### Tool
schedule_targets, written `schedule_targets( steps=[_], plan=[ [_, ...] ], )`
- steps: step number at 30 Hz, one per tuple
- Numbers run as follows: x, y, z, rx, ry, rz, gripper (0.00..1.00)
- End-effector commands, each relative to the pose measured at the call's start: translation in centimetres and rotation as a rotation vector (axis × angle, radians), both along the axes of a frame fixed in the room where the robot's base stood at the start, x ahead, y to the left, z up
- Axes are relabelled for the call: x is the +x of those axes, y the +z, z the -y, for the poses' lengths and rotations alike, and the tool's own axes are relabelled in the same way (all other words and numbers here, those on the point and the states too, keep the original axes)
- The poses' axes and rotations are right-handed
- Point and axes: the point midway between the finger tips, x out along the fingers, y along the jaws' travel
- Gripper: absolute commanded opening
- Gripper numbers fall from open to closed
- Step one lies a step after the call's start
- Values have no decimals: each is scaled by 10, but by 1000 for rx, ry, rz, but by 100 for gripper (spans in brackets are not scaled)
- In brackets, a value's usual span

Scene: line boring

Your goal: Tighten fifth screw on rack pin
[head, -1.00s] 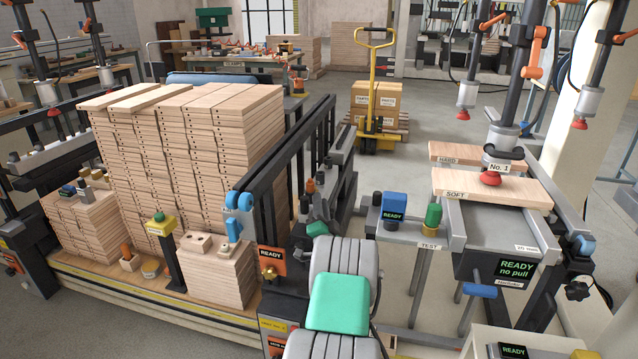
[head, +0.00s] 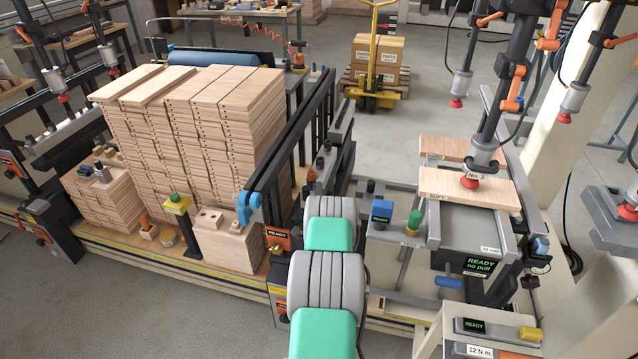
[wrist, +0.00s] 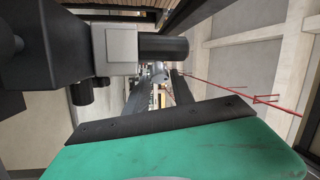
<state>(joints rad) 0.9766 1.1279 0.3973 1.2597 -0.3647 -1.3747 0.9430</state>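I cannot pick out a rack pin or its screws in either view; they are hidden or too small. A small station (head: 497,333) marked READY and 12 N m stands at the lower right of the head view, with a yellow part (head: 530,334) on it. In the wrist view two dark fingers of my gripper (wrist: 162,86) reach away from the dark plate with a gap between them. I see nothing held in that gap. In the head view my arm's grey and green links fill the lower middle, and the gripper itself is hidden.
Stacked wooden boards (head: 190,130) stand at the left beside a black rail frame (head: 290,145). A bench on the right holds boards marked HARD (head: 445,148) and SOFT (head: 470,192) under a red suction cup (head: 469,183). A yellow pallet truck (head: 373,70) stands behind. Floor is clear at front left.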

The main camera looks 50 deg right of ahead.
Motion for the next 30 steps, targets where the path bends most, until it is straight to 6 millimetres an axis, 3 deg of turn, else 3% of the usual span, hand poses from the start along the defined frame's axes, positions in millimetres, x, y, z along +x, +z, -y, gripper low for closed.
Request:
schedule_targets(
  steps=[5, 14, 30],
  plan=[
    [0, -1, 0, -2, -1, 1, 44],
    [-3, -4, 1, -3, -2, 2, 44],
    [-53, -7, -19, -6, -4, 3, 44]
  ],
)
